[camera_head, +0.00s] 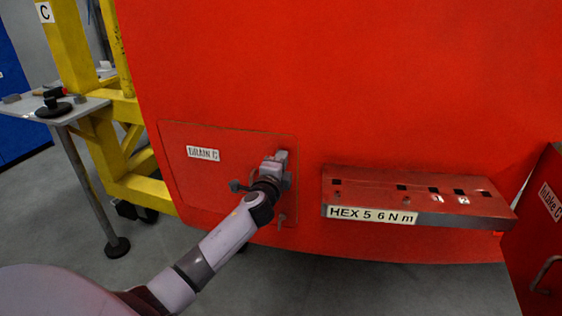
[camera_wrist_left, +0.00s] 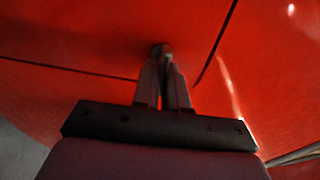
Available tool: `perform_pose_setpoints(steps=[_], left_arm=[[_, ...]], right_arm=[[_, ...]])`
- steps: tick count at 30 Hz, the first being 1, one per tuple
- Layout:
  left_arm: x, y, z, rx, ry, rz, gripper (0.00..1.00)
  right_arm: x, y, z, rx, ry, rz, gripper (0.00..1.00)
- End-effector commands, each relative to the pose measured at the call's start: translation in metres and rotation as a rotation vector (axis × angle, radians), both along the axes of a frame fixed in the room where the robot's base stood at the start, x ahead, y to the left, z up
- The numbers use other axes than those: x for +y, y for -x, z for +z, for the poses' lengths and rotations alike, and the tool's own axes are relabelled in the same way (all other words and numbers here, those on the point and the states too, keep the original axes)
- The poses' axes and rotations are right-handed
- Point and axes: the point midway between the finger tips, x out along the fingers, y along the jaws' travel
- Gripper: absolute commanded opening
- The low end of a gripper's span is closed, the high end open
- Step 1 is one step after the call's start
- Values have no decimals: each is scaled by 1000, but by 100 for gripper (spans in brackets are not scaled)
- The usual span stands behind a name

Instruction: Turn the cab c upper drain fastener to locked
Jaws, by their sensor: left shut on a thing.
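The drain panel (camera_head: 225,160), labelled DRAIN C (camera_head: 203,154), is a red hatch set in the red cab nose. My left gripper (camera_head: 281,157) is at the panel's upper right corner, its fingers shut on the upper drain fastener. In the left wrist view the fingers (camera_wrist_left: 163,80) are close together around a small dark fastener (camera_wrist_left: 161,48) near the panel seams. The fingers hide most of it, so I cannot tell how it is turned. A lower fastener (camera_head: 282,218) shows below the gripper near the panel's lower right. My right gripper is not in view.
A red tool shelf (camera_head: 440,192) marked HEX 5 6 N m juts out right of the panel. A yellow frame (camera_head: 82,60) and a grey side table (camera_head: 55,107) stand at the left. A red Intake C panel (camera_head: 545,225) is at the right edge.

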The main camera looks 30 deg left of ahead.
Motion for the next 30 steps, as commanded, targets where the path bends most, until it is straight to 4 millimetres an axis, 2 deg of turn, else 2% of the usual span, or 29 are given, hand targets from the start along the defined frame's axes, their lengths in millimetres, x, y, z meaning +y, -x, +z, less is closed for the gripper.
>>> perform_pose_setpoints(steps=[4,6,7,19,30], left_arm=[[1,0,-1,2,-4,3,0],[1,0,-1,2,-4,3,28],[1,0,-1,2,-4,2,33],[-1,5,0,1,-1,0,33],[-14,47,-1,3,-1,0,33]], right_arm=[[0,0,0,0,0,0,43],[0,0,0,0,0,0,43],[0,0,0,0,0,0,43],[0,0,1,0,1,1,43],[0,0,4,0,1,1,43]])
